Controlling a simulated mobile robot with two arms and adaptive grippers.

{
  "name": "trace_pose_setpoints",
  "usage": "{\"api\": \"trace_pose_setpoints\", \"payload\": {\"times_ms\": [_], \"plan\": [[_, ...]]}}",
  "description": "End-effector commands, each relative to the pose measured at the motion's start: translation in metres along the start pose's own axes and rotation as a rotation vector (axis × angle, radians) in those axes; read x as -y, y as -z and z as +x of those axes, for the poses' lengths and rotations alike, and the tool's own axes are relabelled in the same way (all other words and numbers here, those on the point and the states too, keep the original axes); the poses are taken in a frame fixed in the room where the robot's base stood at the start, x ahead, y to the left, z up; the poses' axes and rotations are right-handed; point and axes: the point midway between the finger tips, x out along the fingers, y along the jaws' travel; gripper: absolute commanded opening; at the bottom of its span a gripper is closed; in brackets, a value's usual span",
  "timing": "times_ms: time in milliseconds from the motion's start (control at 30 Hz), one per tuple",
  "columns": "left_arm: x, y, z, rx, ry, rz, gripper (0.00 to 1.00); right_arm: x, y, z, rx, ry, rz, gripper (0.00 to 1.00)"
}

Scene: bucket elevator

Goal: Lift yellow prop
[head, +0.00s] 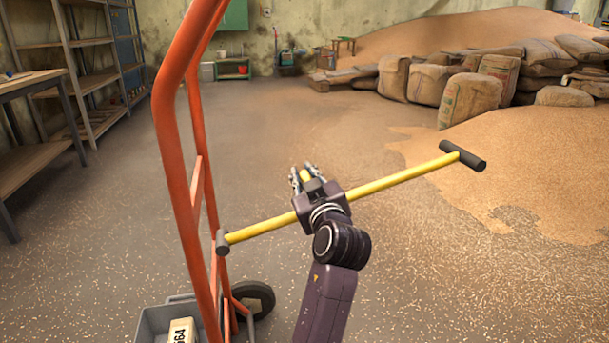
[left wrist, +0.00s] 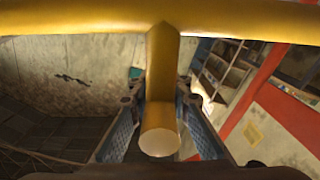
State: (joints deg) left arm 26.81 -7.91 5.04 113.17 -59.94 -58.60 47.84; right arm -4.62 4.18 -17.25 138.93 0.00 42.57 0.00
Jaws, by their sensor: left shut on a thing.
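The yellow prop (head: 390,181) is a long yellow bar with dark end caps. It slants across the head view, its right end higher in the picture. In the left wrist view the bar (left wrist: 80,18) crosses the top, and a short yellow stub (left wrist: 160,130) joins it like a T. My left gripper (head: 305,176) is shut on the prop, with the stub between its fingers; the gripper hides part of the bar. The fingers also show on both sides of the stub in the left wrist view (left wrist: 161,115). My right gripper is not in view.
An orange hand truck (head: 172,130) stands close on the left, near the bar's left end cap. A grey bin (head: 155,322) with a pale block (head: 182,331) is at the bottom. Sacks (head: 470,98) and grain piles (head: 530,160) lie right. The middle floor is clear.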

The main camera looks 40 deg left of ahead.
Motion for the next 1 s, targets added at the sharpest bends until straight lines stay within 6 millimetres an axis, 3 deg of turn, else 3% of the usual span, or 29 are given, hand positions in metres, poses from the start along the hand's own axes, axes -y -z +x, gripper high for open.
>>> {"api": "trace_pose_setpoints", "payload": {"times_ms": [100, 133, 300, 667, 1000], "plan": [[-0.001, 0.005, -0.001, -0.009, -0.002, -0.004, 0.0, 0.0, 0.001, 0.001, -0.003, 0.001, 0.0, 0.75], [-0.001, 0.005, -0.001, -0.009, -0.002, -0.004, 0.2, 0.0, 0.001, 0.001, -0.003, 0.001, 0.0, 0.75], [0.0, 0.003, 0.0, -0.007, 0.0, -0.002, 0.36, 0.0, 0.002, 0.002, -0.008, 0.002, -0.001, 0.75], [-0.003, 0.01, 0.0, -0.005, 0.001, -0.004, 0.36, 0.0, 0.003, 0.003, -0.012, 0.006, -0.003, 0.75], [-0.024, 0.069, 0.0, -0.007, 0.0, -0.007, 0.36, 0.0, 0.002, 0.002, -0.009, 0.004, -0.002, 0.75]]}}
